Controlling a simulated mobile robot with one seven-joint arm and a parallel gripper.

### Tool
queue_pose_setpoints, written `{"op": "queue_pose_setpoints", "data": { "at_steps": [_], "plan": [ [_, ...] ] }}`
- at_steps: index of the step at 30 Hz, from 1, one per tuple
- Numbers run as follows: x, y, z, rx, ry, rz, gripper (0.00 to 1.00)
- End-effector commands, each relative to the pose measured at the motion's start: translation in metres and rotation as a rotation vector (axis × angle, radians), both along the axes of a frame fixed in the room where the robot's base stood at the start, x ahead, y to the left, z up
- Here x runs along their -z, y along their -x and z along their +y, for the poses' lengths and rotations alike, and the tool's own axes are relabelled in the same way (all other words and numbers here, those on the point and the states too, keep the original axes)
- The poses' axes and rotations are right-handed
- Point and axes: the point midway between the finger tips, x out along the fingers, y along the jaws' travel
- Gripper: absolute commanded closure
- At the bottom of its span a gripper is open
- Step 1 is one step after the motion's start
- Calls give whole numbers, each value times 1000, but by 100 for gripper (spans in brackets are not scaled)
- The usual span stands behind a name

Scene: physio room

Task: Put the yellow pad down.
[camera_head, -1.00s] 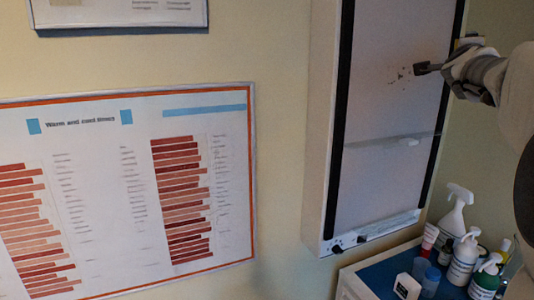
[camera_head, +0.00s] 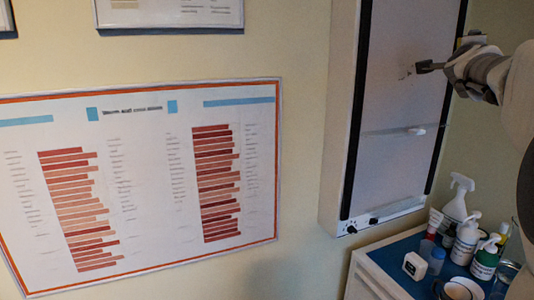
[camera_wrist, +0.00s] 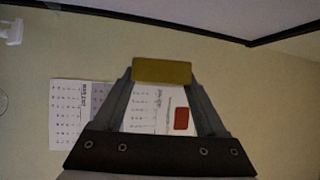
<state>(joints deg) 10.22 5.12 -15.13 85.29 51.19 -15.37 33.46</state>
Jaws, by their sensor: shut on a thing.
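My gripper (camera_wrist: 161,88) is shut on the yellow pad (camera_wrist: 162,71), which is held between the fingertips in the wrist view. The pad looks like a small yellow-brown block and is up in the air, with a wall behind it. In the head view my gripper (camera_head: 428,67) is at the upper right, in front of a tall white wall panel. The pad cannot be made out there.
A blue-topped cart (camera_head: 390,262) stands at the lower right. It bears a spray bottle (camera_head: 456,205), a small white box (camera_head: 415,266), a mug (camera_head: 458,288) and several bottles. The wall panel (camera_head: 405,110) and a chart (camera_head: 140,180) are on the wall.

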Motion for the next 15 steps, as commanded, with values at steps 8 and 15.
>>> {"op": "queue_pose_setpoints", "data": {
  "at_steps": [8,15],
  "plan": [
    [41,-2,25,-54,-1,8,79],
    [122,-6,79,-172,-2,10,79]
  ]
}}
